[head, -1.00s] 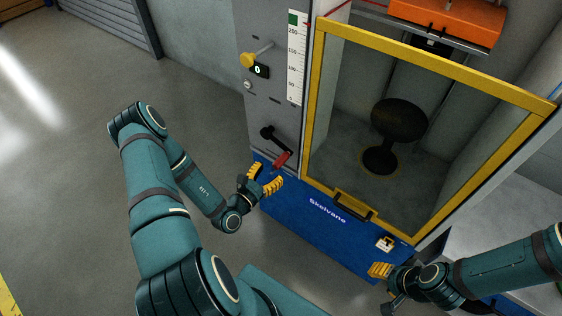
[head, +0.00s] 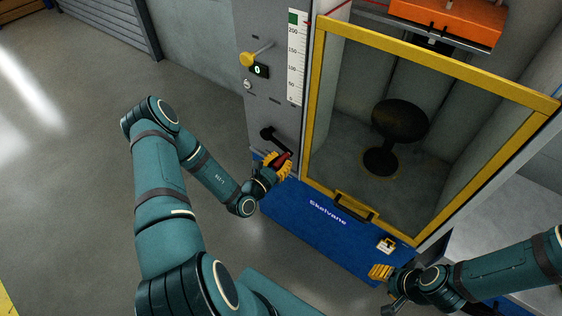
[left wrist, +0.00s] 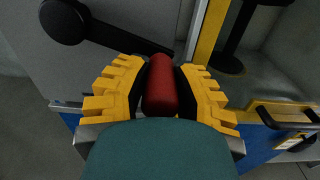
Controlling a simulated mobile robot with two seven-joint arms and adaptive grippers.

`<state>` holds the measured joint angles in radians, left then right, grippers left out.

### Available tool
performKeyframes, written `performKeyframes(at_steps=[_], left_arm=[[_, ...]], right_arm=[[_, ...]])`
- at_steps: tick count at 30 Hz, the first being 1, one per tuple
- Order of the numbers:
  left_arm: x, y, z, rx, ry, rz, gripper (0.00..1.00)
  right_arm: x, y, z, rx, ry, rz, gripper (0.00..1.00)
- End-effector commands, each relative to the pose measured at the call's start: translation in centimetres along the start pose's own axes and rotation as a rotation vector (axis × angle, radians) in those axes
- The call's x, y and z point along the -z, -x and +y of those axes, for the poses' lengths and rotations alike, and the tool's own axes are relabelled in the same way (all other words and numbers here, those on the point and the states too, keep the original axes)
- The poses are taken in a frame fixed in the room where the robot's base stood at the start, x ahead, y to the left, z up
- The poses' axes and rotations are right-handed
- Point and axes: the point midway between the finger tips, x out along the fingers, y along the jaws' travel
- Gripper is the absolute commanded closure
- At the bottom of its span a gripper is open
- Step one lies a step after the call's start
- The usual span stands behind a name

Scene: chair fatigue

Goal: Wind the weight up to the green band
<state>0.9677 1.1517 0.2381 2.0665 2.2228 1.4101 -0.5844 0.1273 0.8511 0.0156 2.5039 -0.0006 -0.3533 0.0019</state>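The crank (head: 268,137) is a black arm on the grey panel with a red grip (left wrist: 162,85). My left gripper (head: 277,164) has its yellow fingers on both sides of the red grip, and their dark pads look closed against it. The scale (head: 296,65) has a green band (head: 293,18) at its top, with a small red mark beside it. An orange block (head: 440,20), which looks like the weight, is above the chamber, its top cut off. My right gripper (head: 381,271) is at the lower right, away from the crank; its finger opening is unclear.
A yellow-framed guard (head: 318,100) with a low handle (head: 355,206) covers the chamber holding a black stool (head: 400,121). The floor on the left is clear.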

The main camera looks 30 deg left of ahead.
Motion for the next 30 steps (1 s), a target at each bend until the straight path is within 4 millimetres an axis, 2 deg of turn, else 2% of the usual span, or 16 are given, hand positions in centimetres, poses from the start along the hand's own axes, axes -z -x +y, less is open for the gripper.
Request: performKeyframes(at_steps=[8, 15, 21, 30], left_arm=[[-0.2, 0.0, 0.0, -0.001, 0.014, 0.003, 1.00], [-2.2, 0.0, -0.3, -0.001, 0.169, 0.001, 1.00], [-3.4, 0.0, -0.3, 0.000, 0.302, 0.000, 1.00], [-3.5, -0.1, -0.4, 0.001, 0.346, -0.002, 1.00]], right_arm=[[0.0, 0.3, -0.1, 0.000, 0.000, -0.001, 0.53], [-0.1, 3.1, -1.2, 0.000, -0.002, -0.010, 0.53], [0.3, 4.8, -1.8, -0.001, -0.006, -0.002, 0.53], [0.6, 4.9, -1.8, -0.001, -0.008, 0.004, 0.53]])
